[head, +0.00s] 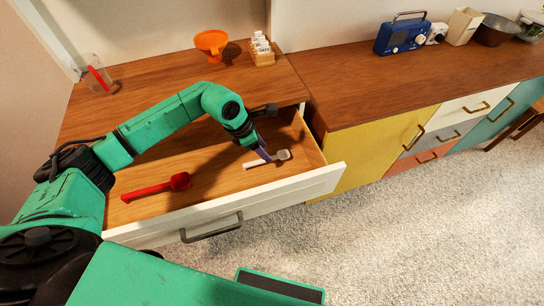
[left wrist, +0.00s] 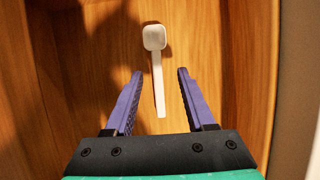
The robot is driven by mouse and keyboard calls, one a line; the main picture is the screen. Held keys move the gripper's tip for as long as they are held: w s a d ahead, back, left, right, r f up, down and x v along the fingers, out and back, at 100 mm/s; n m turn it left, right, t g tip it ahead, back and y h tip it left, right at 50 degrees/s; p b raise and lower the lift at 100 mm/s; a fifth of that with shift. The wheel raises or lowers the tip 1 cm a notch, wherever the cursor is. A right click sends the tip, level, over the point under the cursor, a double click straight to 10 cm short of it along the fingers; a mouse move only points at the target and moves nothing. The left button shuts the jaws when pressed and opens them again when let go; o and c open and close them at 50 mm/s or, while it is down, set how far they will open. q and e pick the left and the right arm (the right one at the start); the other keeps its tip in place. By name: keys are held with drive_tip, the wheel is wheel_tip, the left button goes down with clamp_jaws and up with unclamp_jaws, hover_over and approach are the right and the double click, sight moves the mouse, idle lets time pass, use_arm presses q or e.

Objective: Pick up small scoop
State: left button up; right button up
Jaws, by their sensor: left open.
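The small scoop (head: 282,156) is white and lies in the open drawer, near its right end. In the left wrist view the white scoop (left wrist: 156,62) lies on the wooden drawer floor, bowl away from me, handle pointing toward my gripper. My left gripper (head: 264,155) reaches down into the drawer over the scoop's handle. Its purple fingers are open (left wrist: 157,80), one on each side of the handle, with a gap to either side. I cannot tell the exact height above the floor. My right gripper is not in view.
A larger red scoop (head: 157,187) lies at the drawer's left. The white drawer front (head: 290,191) and side walls bound the space. On the counter stand an orange funnel (head: 211,42), a small box of packets (head: 262,52) and a clear cup (head: 97,76).

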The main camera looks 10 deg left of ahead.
sight(272, 157)
use_arm(q)
drive_tip(key=x, duration=0.3)
drive_tip(key=p+x, duration=0.1)
drive_tip(key=shift+w+f, duration=0.25)
drive_tip(key=shift+w, duration=0.1)
drive_tip(key=shift+w+d+f, duration=0.1)
drive_tip(key=shift+f, duration=0.25)
clamp_jaws()
drive_tip(key=shift+r, duration=0.1)
